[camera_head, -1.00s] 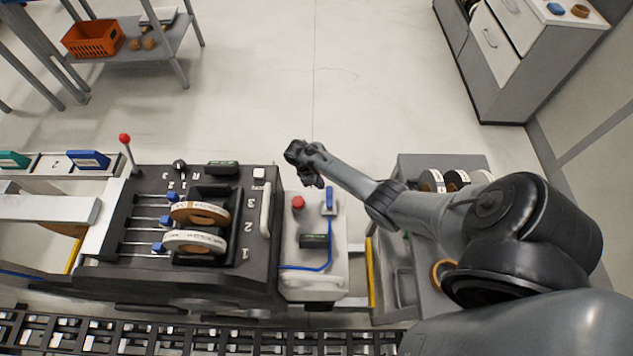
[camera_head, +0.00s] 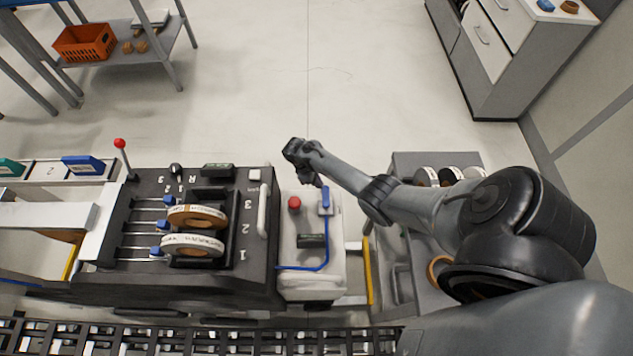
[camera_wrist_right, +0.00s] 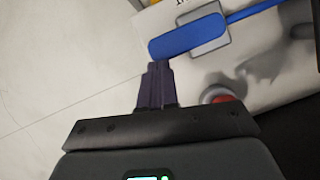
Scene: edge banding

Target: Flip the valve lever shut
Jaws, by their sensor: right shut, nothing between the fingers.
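The blue valve lever (camera_head: 325,198) sits on a grey mount at the top right of the white panel (camera_head: 304,263). A blue line runs from it down the panel. In the right wrist view the lever (camera_wrist_right: 187,37) lies just beyond my right gripper's fingertips (camera_wrist_right: 159,66). The fingers are shut with nothing between them, and their tips are close to the lever's free end. I cannot tell whether they touch it. In the head view my right gripper (camera_head: 317,184) is at the lever's far end. My left gripper is not in view.
A red button (camera_head: 294,203) stands left of the lever; it also shows in the wrist view (camera_wrist_right: 222,97). A black machine block with tape rolls (camera_head: 196,217) is to the left. A grey cart (camera_head: 396,262) stands right.

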